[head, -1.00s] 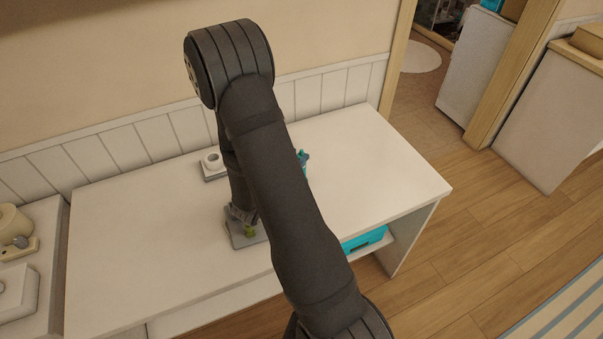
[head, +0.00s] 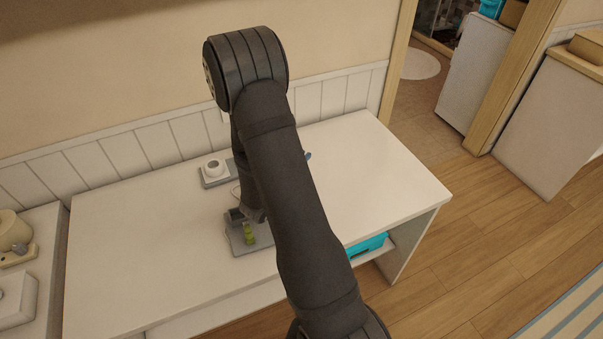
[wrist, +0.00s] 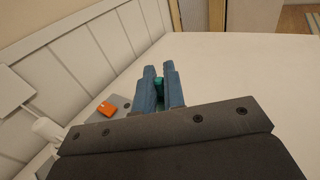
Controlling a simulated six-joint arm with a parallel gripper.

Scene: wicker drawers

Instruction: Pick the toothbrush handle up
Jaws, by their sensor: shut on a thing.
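In the wrist view, my gripper (wrist: 158,85) has its two blue fingers close together around a small teal piece (wrist: 158,88), which looks like the toothbrush handle. Most of the piece is hidden between the fingers. In the head view, my arm covers most of the gripper; only a bluish tip (head: 308,155) shows past its right side, over the white table (head: 380,180). The handle cannot be made out there. How far the handle is above the table is hard to tell.
A grey base with a white round holder (head: 213,168) stands near the wall. A yellow-green item (head: 249,233) stands on a grey base (head: 240,247) below my wrist. An orange item (wrist: 107,109) shows in the wrist view. The table's right side is clear.

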